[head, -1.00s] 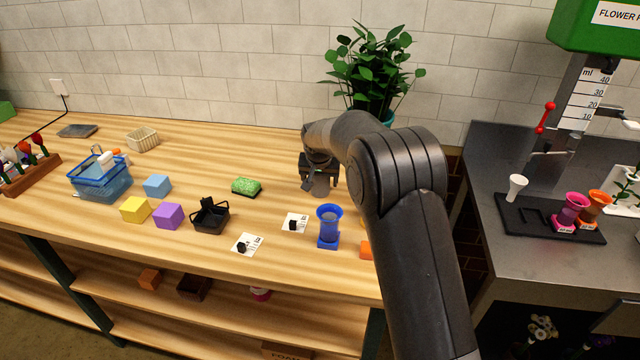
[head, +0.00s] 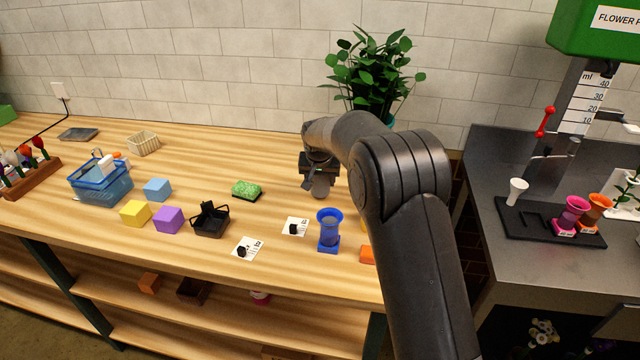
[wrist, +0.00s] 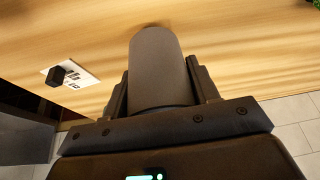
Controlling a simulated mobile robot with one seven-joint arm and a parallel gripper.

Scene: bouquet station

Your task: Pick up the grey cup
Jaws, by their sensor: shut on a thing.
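The grey cup (wrist: 158,70) is between the two fingers of my gripper (wrist: 160,92) in the wrist view. My gripper is shut on it. In the head view, my gripper (head: 319,178) is over the wooden counter behind the blue vase, and the lower part of the grey cup (head: 321,188) shows below the fingers. I cannot tell whether the cup's base touches the counter. The gripper body and my arm hide part of the cup in the head view.
A green sponge (head: 246,189) lies to the left. A leafy plant (head: 374,75) stands behind. The counter (head: 270,160) behind the sponge is clear.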

